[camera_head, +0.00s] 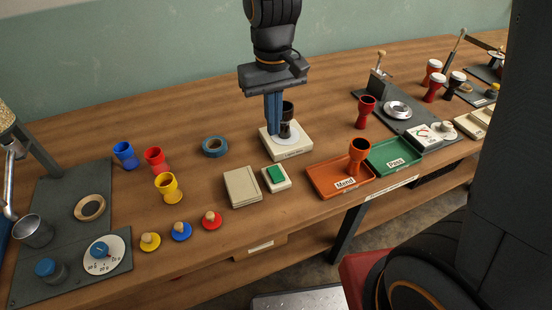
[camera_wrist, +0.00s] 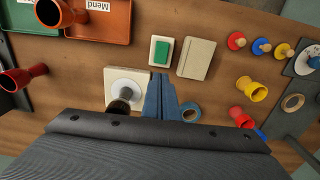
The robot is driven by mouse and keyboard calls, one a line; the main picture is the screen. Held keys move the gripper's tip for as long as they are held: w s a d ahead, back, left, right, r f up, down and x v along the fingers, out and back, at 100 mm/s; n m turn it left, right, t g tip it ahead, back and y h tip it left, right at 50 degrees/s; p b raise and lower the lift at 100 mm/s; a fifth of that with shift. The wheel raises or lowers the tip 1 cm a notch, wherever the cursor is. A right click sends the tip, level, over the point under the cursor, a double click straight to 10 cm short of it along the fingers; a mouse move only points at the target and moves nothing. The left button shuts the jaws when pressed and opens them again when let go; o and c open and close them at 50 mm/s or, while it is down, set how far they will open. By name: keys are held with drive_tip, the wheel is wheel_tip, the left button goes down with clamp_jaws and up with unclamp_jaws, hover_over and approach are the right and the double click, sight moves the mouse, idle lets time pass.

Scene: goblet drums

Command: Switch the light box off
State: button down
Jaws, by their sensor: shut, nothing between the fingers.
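The light box (camera_head: 302,146) is a cream, low box with a pale round disc on top; it also shows in the wrist view (camera_wrist: 112,74). A dark goblet drum (camera_head: 287,112) stands on the disc. A cream switch block with a green rocker (camera_head: 276,173) lies in front of the box; the rocker also shows in the wrist view (camera_wrist: 161,51). I cannot tell which way the rocker is tilted. My gripper (camera_head: 273,131) is shut and empty, its blue fingers pointing down beside the drum, over the box's left part. The fingertips (camera_wrist: 160,76) appear near the switch block in the wrist view.
A beige flat block (camera_head: 242,187) lies left of the switch. An orange Mend tray (camera_head: 325,179) holding a drum and a green Pass tray (camera_head: 394,157) are to the right. Blue tape (camera_head: 215,147) and coloured cups stand to the left.

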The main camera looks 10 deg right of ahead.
sight(273, 169)
wheel_tip(273, 169, down, 13)
drive_tip(key=shift+r+p, duration=0.1)
drive_tip(key=shift+p, duration=1.05)
